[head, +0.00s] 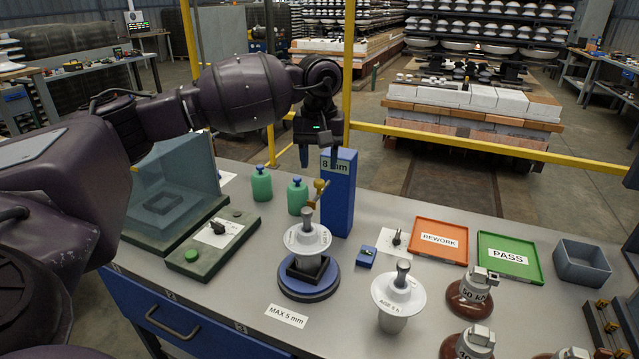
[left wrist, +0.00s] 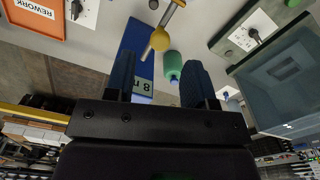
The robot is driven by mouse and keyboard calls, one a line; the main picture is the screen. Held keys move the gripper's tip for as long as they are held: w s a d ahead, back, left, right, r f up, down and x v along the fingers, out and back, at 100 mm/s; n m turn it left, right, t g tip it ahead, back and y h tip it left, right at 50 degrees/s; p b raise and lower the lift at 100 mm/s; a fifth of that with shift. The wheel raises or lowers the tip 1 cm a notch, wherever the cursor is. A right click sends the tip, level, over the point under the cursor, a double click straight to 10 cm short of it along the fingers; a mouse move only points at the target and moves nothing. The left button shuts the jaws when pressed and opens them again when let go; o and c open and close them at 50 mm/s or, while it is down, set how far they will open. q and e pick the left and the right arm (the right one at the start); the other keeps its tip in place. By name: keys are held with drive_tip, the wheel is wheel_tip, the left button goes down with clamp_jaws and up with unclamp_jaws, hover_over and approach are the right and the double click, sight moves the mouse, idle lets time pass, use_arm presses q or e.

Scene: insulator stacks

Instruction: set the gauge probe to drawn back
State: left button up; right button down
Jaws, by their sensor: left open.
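The gauge is a blue upright post (head: 338,195) with an "8 mm" display on top. Its probe, a yellow knob (head: 319,184) with a thin rod, stands out at the post's left side above a white insulator (head: 307,238) on a round blue turntable (head: 308,288). My left gripper (head: 319,158) is open and empty, above the knob by the post's top. In the left wrist view the yellow knob (left wrist: 160,40) shows beyond the gap between the two fingers, apart from them. The blue post (left wrist: 133,45) is partly hidden by one finger.
Two green bottles (head: 262,186) stand left of the post. A green box with a black switch (head: 217,227) and a glass-fronted case (head: 165,195) lie further left. Another insulator (head: 398,295), an orange REWORK tray (head: 440,257) and a green PASS tray (head: 541,257) are at right.

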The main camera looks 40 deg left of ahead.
sight(319, 181)
use_arm(q)
drive_tip(key=shift+f, duration=3.05)
drive_tip(key=shift+c, duration=0.5)
clamp_jaws()
